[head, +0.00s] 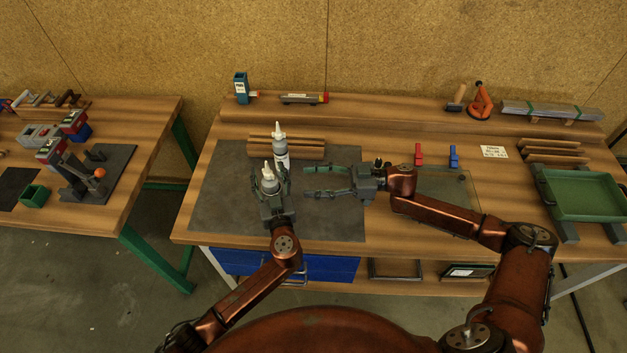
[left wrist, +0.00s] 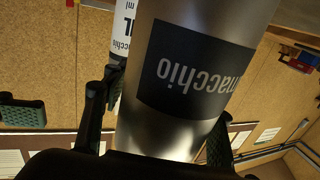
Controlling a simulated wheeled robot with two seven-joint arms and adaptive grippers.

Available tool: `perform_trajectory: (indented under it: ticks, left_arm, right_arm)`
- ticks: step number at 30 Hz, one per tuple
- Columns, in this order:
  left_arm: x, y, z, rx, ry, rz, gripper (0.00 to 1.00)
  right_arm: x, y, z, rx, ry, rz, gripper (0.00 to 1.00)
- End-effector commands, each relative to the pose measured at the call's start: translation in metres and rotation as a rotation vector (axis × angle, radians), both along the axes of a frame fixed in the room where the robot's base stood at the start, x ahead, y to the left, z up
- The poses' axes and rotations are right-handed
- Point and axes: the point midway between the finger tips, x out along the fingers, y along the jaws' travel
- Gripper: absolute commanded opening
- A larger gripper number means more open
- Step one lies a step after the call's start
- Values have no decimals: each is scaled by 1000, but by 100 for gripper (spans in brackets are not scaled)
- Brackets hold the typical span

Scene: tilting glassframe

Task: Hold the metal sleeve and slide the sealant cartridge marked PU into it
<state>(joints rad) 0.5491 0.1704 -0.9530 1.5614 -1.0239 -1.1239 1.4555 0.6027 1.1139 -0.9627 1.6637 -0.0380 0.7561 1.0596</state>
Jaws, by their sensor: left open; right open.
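A brushed-metal cylinder (left wrist: 190,60) with a dark label reading "macchio" upside down fills the left wrist view. My right gripper (head: 310,182) is open and empty, fingers pointing left, right of both. No PU mark is readable.
A dark mat (head: 222,188) lies under the grippers, its left part bare. Brown strips (head: 285,148) lie behind the cartridge. A blue box (head: 241,88) and a grey tube (head: 303,99) are on the back ledge. A green tray (head: 590,193) stands far right.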

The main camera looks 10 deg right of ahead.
Motion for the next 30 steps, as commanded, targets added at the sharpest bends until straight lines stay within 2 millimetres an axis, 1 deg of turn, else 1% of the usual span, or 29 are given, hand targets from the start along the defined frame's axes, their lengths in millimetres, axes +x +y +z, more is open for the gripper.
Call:
perform_trajectory:
  ticks: [2,5,8,15,18,21,25,30]
  left_arm:
    - [-3,0,0,0,1,0,53]
    - [-12,0,-2,0,3,-1,53]
    - [-30,-1,-2,-3,4,0,53]
    - [-80,-2,-2,-3,5,0,53]
    - [-97,-2,-2,-2,4,0,53]
    - [-110,-3,-1,-1,2,0,53]
    - [-118,-3,0,0,1,1,53]
    - [-120,-3,0,0,0,0,53]
  right_arm:
    - [0,0,0,0,0,0,53]
    - [0,0,0,0,0,0,53]
    - [0,0,0,0,0,0,53]
    - [0,0,0,0,0,0,53]
    - [0,0,0,0,0,0,53]
    - [0,0,0,0,0,0,53]
    - [0,0,0,0,0,0,53]
    - [0,0,0,0,0,0,53]
